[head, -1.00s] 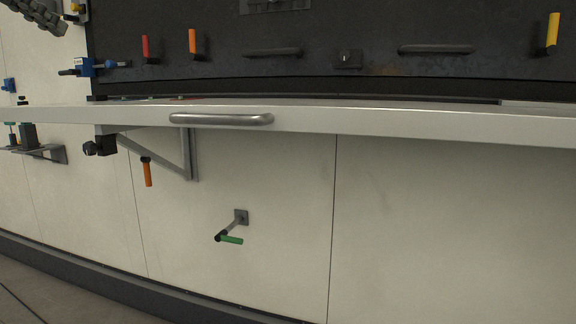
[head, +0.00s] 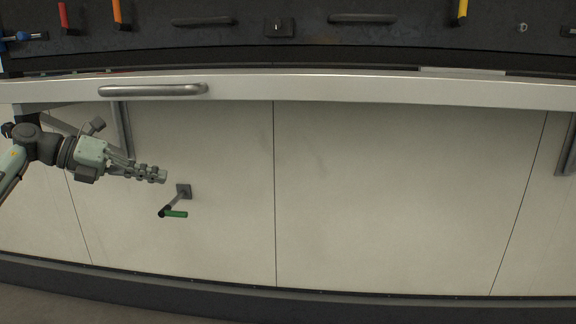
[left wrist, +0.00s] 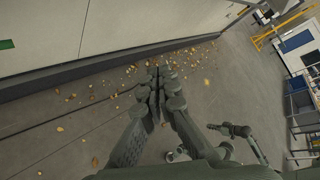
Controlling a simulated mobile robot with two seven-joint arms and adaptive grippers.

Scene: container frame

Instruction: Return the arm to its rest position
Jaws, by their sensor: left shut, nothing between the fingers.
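My left arm comes in from the left in the head view, below the shelf.
A pale shelf (head: 380,90) with a metal bar handle (head: 153,90) runs across the head view. Red (head: 64,16), orange (head: 117,12) and yellow (head: 462,10) handles are on the dark panel above. Small yellowish bits (left wrist: 205,82) lie scattered on the floor.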

